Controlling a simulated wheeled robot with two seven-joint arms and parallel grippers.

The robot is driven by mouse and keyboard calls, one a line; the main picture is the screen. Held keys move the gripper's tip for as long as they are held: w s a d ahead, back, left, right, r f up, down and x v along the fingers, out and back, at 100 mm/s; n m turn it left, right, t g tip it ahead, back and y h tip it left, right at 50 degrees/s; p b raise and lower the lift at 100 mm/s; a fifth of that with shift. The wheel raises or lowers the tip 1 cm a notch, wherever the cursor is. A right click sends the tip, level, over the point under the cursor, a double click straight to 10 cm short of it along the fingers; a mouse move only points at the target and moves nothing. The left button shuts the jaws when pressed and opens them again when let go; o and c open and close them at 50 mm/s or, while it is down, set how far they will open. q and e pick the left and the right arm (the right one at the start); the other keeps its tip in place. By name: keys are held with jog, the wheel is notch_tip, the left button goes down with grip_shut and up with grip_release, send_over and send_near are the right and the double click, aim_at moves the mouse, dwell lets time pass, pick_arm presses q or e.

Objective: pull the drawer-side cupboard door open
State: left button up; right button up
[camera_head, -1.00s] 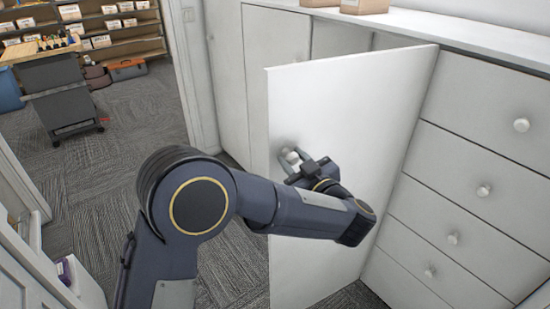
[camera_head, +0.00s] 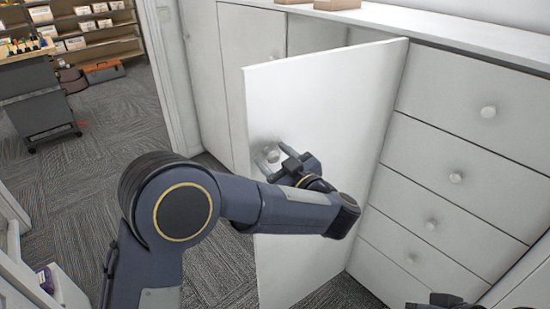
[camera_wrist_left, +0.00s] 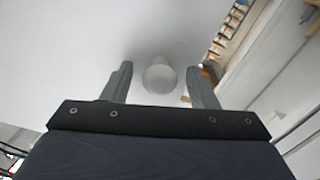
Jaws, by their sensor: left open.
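The white cupboard door (camera_head: 335,110) beside the drawers stands wide open, swung out from the cabinet front. Its round white knob (camera_head: 271,153) is on the face towards me, near the free edge. My left gripper (camera_head: 277,160) is open at the knob. In the left wrist view the knob (camera_wrist_left: 160,78) sits between the two spread finger tips, with visible gaps on both sides. The door face (camera_wrist_left: 60,50) fills the left of that view. A dark part of my own body, perhaps my right gripper (camera_head: 440,301), just shows at the bottom right edge; its jaws cannot be made out.
A column of white drawers (camera_head: 455,178) with round knobs stands right of the door. A closed panel (camera_head: 232,90) is behind it on the left. Boxes (camera_head: 337,4) sit on the cabinet top. A dark cart (camera_head: 38,100) stands far left; carpet (camera_head: 95,165) lies clear between.

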pick_arm(q)
jog(key=b+v, duration=0.1)
jog(key=v, duration=0.7)
jog(key=shift+w, duration=0.1)
